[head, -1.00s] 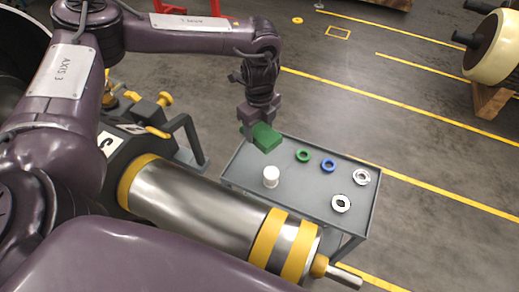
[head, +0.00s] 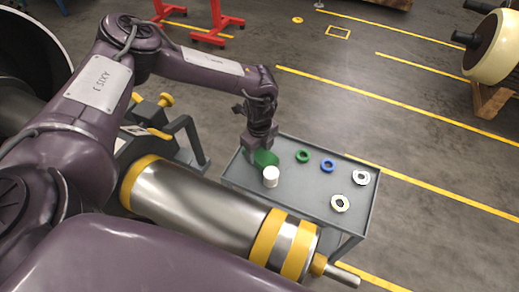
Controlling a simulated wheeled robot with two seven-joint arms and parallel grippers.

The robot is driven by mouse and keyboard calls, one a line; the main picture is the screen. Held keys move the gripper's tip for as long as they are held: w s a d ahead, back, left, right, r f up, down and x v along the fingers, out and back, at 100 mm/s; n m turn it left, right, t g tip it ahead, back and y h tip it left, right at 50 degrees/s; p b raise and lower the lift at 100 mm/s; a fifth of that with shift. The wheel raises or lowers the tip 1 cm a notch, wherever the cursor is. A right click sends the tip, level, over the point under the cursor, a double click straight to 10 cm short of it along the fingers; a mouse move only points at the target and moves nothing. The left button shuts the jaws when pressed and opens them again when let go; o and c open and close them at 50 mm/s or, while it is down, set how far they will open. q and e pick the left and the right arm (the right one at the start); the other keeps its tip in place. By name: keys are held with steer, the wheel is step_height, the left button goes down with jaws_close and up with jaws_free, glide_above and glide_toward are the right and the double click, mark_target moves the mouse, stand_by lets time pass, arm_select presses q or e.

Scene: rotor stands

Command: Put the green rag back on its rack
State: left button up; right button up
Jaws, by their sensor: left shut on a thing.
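The green rag (head: 265,159) is in the head view, at the left end of a grey cart top. My left gripper (head: 261,149) comes down from above and is shut on the rag. The rag is just behind a white cylinder; I cannot tell whether it touches the cart. I cannot make out a rack for the rag. My right gripper is not in view.
The grey cart (head: 312,196) carries the white cylinder (head: 271,177), a green ring (head: 303,156), a blue ring (head: 328,165) and two pale rings (head: 341,203). A large metal cylinder with yellow bands (head: 200,203) lies close in front.

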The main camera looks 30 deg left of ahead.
mark_target(260, 153)
arm_select(q)
steer(key=shift+f, duration=0.15)
steer(key=o, duration=0.9)
steer(key=shift+o, duration=0.2)
step_height(260, 153, up, 12)
steer(key=shift+r+b, duration=0.2)
steer(key=shift+b, duration=0.25)
